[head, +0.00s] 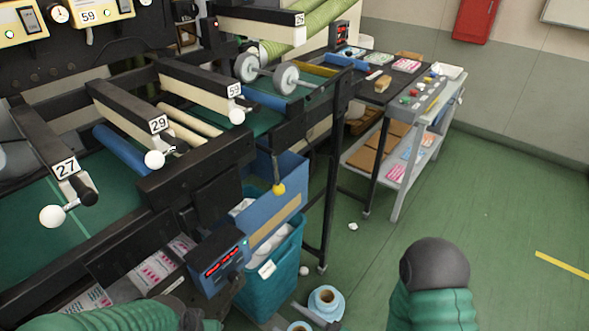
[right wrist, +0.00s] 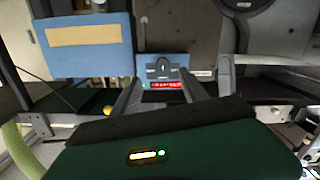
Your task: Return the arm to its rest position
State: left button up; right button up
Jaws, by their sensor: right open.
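The task's object is my own arm. My right gripper (right wrist: 162,74) shows in the right wrist view with its two fingers spread and nothing held between them. Beyond the fingers is a small control box with a red lit display (right wrist: 163,84). In the head view, a green-sleeved arm part of mine with a dark rounded cap (head: 435,265) stands at the lower right. Another green ribbed sleeve (head: 110,317) of mine crosses the bottom left edge. I cannot make out any gripper fingers clearly in the head view, and my left gripper does not show.
The rewinder's dark frame carries levers with white knobs (head: 155,159). A box with red displays (head: 222,264) sits at its front beside a teal bin (head: 285,262). Blue rolls (head: 326,300) lie on the floor. A grey cart (head: 388,185) stands behind. Green floor is clear at right.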

jog(key=w+d+f+m+g+h, duration=0.2)
jog(key=w+d+f+m+h, duration=0.15)
jog(key=w+d+h, duration=0.4)
jog(key=s+d+r+m+g+h, duration=0.1)
jog(key=s+d+m+g+h, duration=0.25)
jog(key=d, duration=0.65)
jog(key=s+d+r+m+g+h, duration=0.2)
jog(key=s+r+m, duration=0.2)
jog(key=s, duration=0.5)
jog(key=shift+d+m+h+p, duration=0.3)
jog(key=shift+d+m, duration=0.1)
jog(key=shift+m, duration=0.5)
jog(key=shift+g, duration=0.25)
